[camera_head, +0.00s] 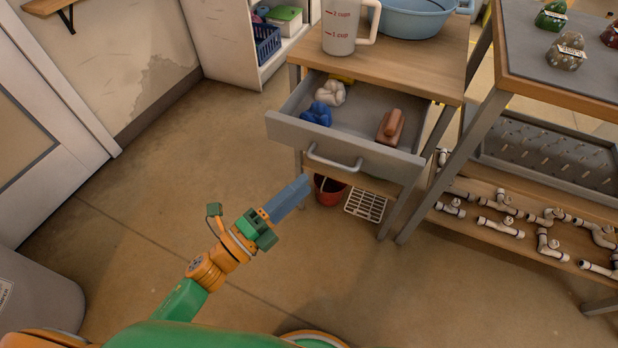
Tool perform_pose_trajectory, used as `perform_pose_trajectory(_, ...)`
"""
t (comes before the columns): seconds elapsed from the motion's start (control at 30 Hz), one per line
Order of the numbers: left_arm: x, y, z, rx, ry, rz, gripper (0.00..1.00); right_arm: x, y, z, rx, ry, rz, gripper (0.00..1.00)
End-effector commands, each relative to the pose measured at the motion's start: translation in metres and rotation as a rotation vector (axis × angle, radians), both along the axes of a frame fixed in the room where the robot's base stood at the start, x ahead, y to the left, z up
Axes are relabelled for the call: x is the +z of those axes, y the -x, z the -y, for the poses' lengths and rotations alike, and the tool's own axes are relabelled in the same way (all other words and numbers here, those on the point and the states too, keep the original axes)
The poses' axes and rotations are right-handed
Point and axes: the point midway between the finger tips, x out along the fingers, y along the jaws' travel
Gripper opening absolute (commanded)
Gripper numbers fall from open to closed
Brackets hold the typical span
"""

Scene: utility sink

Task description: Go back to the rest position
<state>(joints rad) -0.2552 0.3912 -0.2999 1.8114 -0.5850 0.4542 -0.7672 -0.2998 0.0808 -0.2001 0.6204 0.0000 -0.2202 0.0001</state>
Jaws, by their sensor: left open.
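My left gripper (301,187) is at the end of the orange and green arm that comes up from the lower left. Its blue-grey fingers point up and right, toward the drawer front. It looks empty and shows in front of the floor, apart from the drawer handle (333,160). The grey drawer (290,131) of the wooden table (432,67) stands open. In it lie a blue item (317,114), a white item (331,93), a reddish-brown block (390,127) and a yellow item at the back. My right gripper is not in view.
A measuring jug (342,30) and a blue basin (415,20) stand on the table. A red bucket (328,190) and a white grate (365,205) are below it. A rack with pipe fittings (500,229) stands right. A grey bin (35,305) is lower left. Floor at left is clear.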

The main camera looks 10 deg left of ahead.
Motion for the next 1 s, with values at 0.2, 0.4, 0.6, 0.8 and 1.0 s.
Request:
perform_pose_trajectory(0.2,0.000,0.000,0.000,0.000,0.000,0.000,0.47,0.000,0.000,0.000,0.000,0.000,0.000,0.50)
perform_pose_trajectory(0.4,-0.010,-0.004,-0.005,0.021,0.014,-0.045,0.47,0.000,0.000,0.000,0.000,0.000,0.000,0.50)
perform_pose_trajectory(0.6,-0.161,-0.006,-0.068,0.339,0.242,-0.650,0.47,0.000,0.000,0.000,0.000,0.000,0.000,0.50)
perform_pose_trajectory(0.8,-0.317,0.093,-0.120,0.790,0.516,-1.269,0.47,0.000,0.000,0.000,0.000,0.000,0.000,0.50)
perform_pose_trajectory(1.0,-0.387,0.212,-0.133,1.169,0.682,-1.635,0.47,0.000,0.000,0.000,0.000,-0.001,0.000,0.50)
